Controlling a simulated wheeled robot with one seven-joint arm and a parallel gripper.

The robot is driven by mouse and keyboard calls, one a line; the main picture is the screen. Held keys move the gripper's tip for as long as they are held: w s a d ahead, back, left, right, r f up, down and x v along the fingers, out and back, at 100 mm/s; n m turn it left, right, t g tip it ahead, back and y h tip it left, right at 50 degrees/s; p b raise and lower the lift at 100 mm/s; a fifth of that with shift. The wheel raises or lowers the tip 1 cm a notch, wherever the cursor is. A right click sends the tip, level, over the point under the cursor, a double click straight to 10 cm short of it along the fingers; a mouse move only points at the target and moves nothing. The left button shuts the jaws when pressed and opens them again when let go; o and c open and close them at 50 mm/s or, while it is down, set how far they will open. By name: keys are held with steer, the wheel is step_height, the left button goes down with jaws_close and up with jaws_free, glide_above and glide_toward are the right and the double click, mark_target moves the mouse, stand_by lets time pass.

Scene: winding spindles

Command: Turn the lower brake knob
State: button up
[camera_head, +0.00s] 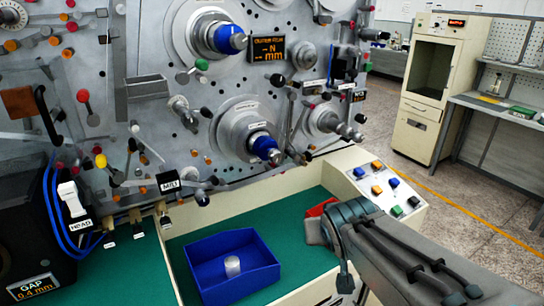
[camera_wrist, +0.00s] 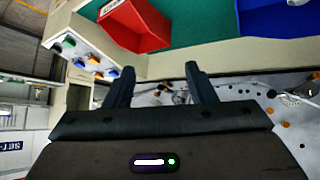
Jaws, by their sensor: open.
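Two blue spindle knobs with pale marks stick out from the grey machine face in the head view. The upper knob (camera_head: 229,38) is near the top, and the lower knob (camera_head: 265,147) is on the round hub below it. No readable label tells which part is the brake. My gripper (camera_wrist: 158,72) is open in the wrist view, with two dark fingers apart and nothing between them. In the head view my arm reaches in from the lower right, over the bench front, and its fingers cannot be made out. The lower knob is well left of and above it, not touched.
A blue tray (camera_head: 205,247) holding a small metal cylinder (camera_head: 233,266) is on the green bench top. A red bin (camera_wrist: 135,22) is close by my gripper. A button panel (camera_head: 380,186) stands at the bench's right end. Levers and small knobs crowd the machine face.

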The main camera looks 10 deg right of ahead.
steer(key=w+d+r+t, duration=0.2)
steer(key=w+t, duration=0.1)
steer(key=w, duration=0.1)
steer(key=n+t+y+b, duration=0.1)
steer(key=n+t+y, duration=0.45)
steer(key=y, duration=0.25)
glide_toward(277, 158)
steer(key=shift+m, duration=0.45)
steer(key=p+x, duration=0.2)
steer(key=x, duration=0.8)
steer(key=shift+w+r, duration=0.1)
steer(key=shift+w, duration=0.15)
steer(key=c, duration=1)
